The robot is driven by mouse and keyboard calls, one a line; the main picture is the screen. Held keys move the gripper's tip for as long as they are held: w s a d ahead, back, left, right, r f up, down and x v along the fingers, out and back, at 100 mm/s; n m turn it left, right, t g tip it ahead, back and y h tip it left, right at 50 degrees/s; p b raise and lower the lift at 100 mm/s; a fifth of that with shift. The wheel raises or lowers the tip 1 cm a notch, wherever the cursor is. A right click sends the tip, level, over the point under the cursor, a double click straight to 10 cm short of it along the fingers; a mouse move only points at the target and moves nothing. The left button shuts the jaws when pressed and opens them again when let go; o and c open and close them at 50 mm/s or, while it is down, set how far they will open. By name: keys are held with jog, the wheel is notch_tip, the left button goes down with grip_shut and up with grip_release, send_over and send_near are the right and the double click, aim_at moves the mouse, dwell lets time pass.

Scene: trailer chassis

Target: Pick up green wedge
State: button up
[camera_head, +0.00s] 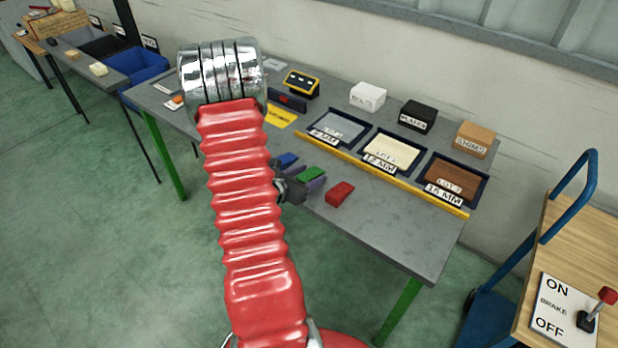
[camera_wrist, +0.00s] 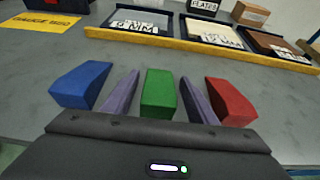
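The green wedge (camera_head: 309,174) lies on the grey table near its front edge, between a blue wedge (camera_head: 287,160) and a red wedge (camera_head: 340,193). In the wrist view the green wedge (camera_wrist: 159,93) sits between the two purple-grey fingers of my gripper (camera_wrist: 158,98). The fingers are spread, with a visible gap on each side of the wedge. The blue wedge (camera_wrist: 82,84) is just outside the left finger, and the red wedge (camera_wrist: 230,101) is just outside the right finger. In the head view my red arm hides part of the table, and the gripper shows only partly beside it.
A yellow strip (camera_head: 380,174) runs along the table in front of three labelled trays, including a grey one (camera_head: 339,128). White (camera_head: 367,97), black (camera_head: 417,117) and tan (camera_head: 474,139) boxes stand behind. Bare table lies right of the red wedge. A cart (camera_head: 590,232) stands at the right.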

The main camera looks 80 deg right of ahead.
aim_at(309, 174)
jog(key=c, duration=1)
jog(key=shift+r, duration=0.15)
jog(key=shift+r, duration=4.9)
